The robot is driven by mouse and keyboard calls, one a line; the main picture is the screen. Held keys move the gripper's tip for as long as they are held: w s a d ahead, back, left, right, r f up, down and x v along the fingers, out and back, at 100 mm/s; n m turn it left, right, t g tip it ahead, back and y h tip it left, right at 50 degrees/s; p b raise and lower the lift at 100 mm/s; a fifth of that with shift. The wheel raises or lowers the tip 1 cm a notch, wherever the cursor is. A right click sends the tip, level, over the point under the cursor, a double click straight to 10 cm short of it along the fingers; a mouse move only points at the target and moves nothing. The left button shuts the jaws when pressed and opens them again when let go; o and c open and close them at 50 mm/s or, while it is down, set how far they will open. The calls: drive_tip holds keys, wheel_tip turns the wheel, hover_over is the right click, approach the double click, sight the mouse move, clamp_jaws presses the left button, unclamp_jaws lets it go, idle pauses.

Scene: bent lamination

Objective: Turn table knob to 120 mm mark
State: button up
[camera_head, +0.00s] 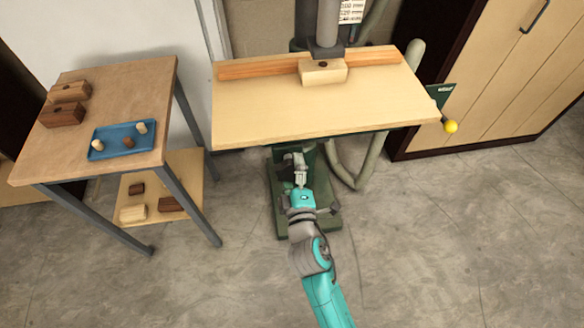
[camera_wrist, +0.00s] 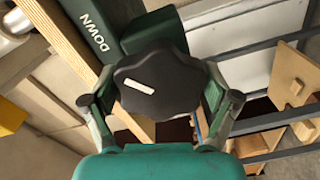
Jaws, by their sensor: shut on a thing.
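The table knob (camera_wrist: 157,80) is a black lobed knob with a white pointer line, seen close up in the wrist view. My gripper (camera_wrist: 160,100) has one finger on each side of the knob and is shut on it. The white line slants slightly, from upper left to lower right. In the head view my gripper (camera_head: 299,172) is below the front edge of the drill press table (camera_head: 320,112), and the knob is hidden there. A scale label with mm marks (camera_head: 352,10) is on the machine's column at the top, partly cut off and too small to read fully.
A wooden block (camera_head: 323,71) sits against the fence (camera_head: 250,68) on the table. A yellow ball handle (camera_head: 450,127) sticks out at the right. A side table (camera_head: 150,85) with a blue tray (camera_head: 110,146) stands left. Floor on the right is clear.

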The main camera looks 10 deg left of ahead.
drive_tip(key=m, duration=0.3)
drive_tip(key=r+m, duration=0.1)
drive_tip(key=m, duration=0.2)
drive_tip(key=shift+w+a, duration=0.1)
drive_tip(key=m, duration=0.6)
drive_tip(key=shift+f+m, duration=0.15)
drive_tip(key=shift+m, duration=0.15)
drive_tip(key=shift+f+m, duration=0.1)
drive_tip(key=shift+m, duration=0.6)
drive_tip(key=c, duration=0.3)
drive_tip(key=shift+s+d+f+m, duration=0.25)
drive_tip(key=shift+f+m, duration=0.2)
drive_tip(key=shift+m, duration=0.15)
drive_tip(key=shift+c, duration=0.4)
drive_tip(key=shift+s+a+m, duration=0.15)
drive_tip(key=shift+a+m, duration=0.05)
drive_tip(key=shift+m, duration=0.1)
drive_tip(key=shift+c, duration=0.9)
drive_tip(key=o, duration=1.5)
drive_tip(key=shift+w+a+f, duration=0.15)
drive_tip(key=shift+w+a, duration=0.05)
drive_tip(key=shift+a, duration=0.1)
drive_tip(key=shift+r, duration=0.3)
